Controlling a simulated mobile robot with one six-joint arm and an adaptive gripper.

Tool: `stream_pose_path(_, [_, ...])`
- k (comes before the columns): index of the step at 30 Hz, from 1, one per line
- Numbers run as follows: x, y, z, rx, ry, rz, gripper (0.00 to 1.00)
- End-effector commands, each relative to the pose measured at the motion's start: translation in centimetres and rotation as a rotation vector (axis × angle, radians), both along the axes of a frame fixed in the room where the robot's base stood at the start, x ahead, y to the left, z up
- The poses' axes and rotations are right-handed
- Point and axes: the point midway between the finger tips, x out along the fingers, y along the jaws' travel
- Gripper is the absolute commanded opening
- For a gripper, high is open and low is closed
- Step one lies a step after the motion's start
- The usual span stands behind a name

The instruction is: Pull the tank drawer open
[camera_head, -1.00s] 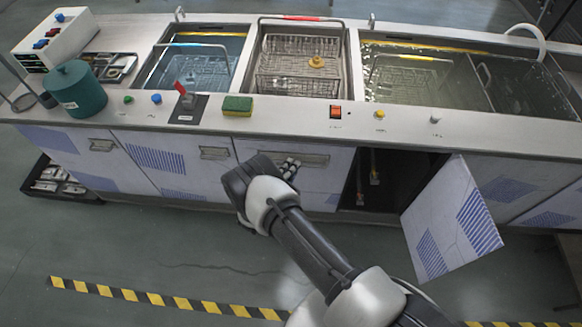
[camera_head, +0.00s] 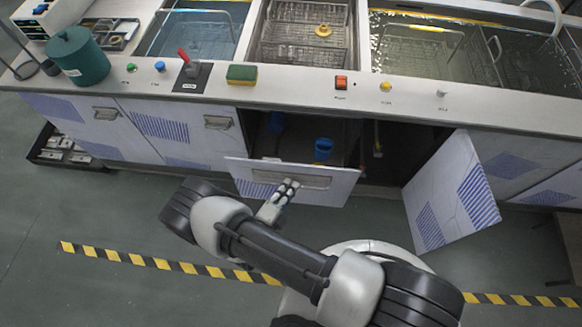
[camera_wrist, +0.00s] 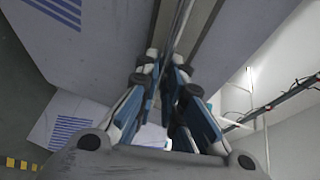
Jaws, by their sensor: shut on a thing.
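The tank drawer (camera_head: 335,187) stands pulled out from the bench front in the head view. Its white front panel with blue hatching is away from the bench, and its inside shows behind, with a blue item (camera_head: 323,149) in it. My gripper (camera_head: 288,186) is at the recessed metal handle (camera_head: 290,176) near the middle of that panel. It is shut on the handle. In the wrist view the fingers (camera_wrist: 168,62) close on a thin bar that runs up the picture. The exact contact is partly hidden by the fingers.
A cabinet door (camera_head: 450,190) hangs open to the right of the drawer. A black tray (camera_head: 65,150) with metal parts lies on the floor at left. Yellow-black floor tape (camera_head: 165,264) crosses the floor in front.

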Motion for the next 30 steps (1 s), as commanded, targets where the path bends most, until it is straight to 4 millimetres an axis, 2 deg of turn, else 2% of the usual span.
stream_pose_path(1, [-1.3, 0.2, 0.0, -0.002, -0.001, 0.008, 0.0])
stream_pose_path(6, [-4.4, 0.3, 0.0, -0.002, -0.001, 0.005, 0.0])
stream_pose_path(12, [-6.7, 0.4, 0.0, -0.001, -0.001, 0.004, 0.0])
stream_pose_path(18, [-7.6, 0.3, 0.0, 0.0, 0.0, 0.001, 0.0])
stream_pose_path(29, [-7.7, 0.3, 0.0, 0.001, 0.0, 0.0, 0.0])
stream_pose_path(30, [-7.6, 0.3, 0.0, 0.001, 0.0, 0.0, 0.11])
